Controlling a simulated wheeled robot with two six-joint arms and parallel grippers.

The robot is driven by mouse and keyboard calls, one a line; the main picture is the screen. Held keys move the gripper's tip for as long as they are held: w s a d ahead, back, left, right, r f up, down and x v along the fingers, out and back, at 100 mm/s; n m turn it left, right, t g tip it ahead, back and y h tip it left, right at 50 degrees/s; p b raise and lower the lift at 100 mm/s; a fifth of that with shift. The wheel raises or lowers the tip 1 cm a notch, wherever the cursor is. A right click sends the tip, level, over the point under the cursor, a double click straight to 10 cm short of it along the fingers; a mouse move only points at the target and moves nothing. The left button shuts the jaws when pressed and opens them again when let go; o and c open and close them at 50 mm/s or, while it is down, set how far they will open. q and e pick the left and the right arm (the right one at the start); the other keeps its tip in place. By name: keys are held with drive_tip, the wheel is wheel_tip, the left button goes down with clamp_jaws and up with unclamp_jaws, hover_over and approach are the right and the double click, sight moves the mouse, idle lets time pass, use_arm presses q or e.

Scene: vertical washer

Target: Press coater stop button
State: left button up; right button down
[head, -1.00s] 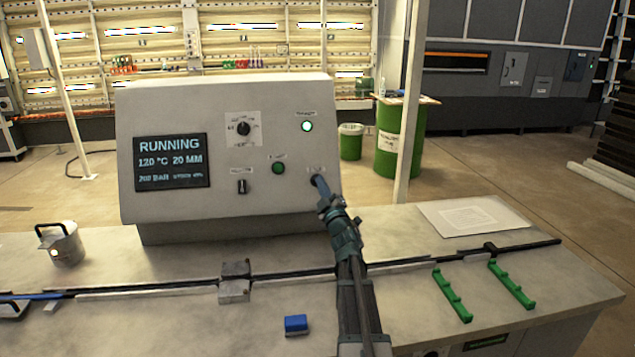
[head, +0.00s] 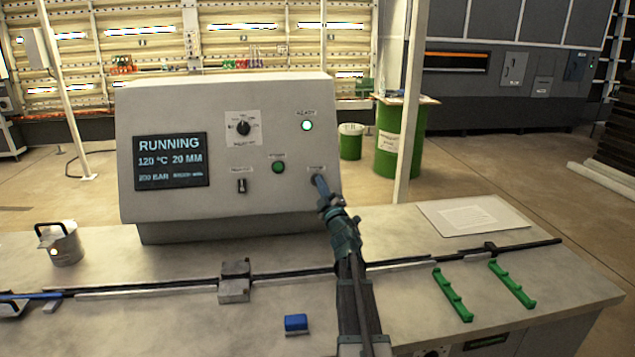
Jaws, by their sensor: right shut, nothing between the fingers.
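The grey control panel (head: 205,110) stands on the bench. Its screen (head: 172,160) reads RUNNING, 120 °C, 20 MM. A green button (head: 278,167) and a lit white-green lamp (head: 307,126) are on its face. My right gripper (head: 319,182) is shut and empty, its tip at the panel's lower right, right of the green button. The tip covers the spot under a small label, so any button there is hidden; I cannot tell whether it touches. My left gripper is not clearly in view.
A black dial (head: 243,128) and a small switch (head: 241,186) are also on the panel. On the bench are a metal pot (head: 66,246), a blue block (head: 296,323), green racks (head: 452,295) and a paper sheet (head: 472,216). A long dark rod crosses the bench.

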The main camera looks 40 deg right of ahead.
drive_tip(key=shift+w+d+f, duration=0.2)
drive_tip(key=shift+w, duration=0.25)
idle(0.9)
idle(0.3)
drive_tip(key=shift+s+a+r, duration=0.2)
drive_tip(key=shift+s, duration=0.2)
drive_tip(key=shift+s+a+r, duration=0.2)
drive_tip(key=shift+s, duration=0.2)
drive_tip(key=s+p, duration=0.1)
drive_tip(key=s+a+r, duration=0.1)
drive_tip(key=s+a+r+p, duration=0.1)
drive_tip(key=s, duration=0.1)
drive_tip(key=shift+r+p, duration=0.1)
drive_tip(key=shift+p, duration=0.2)
idle(0.8)
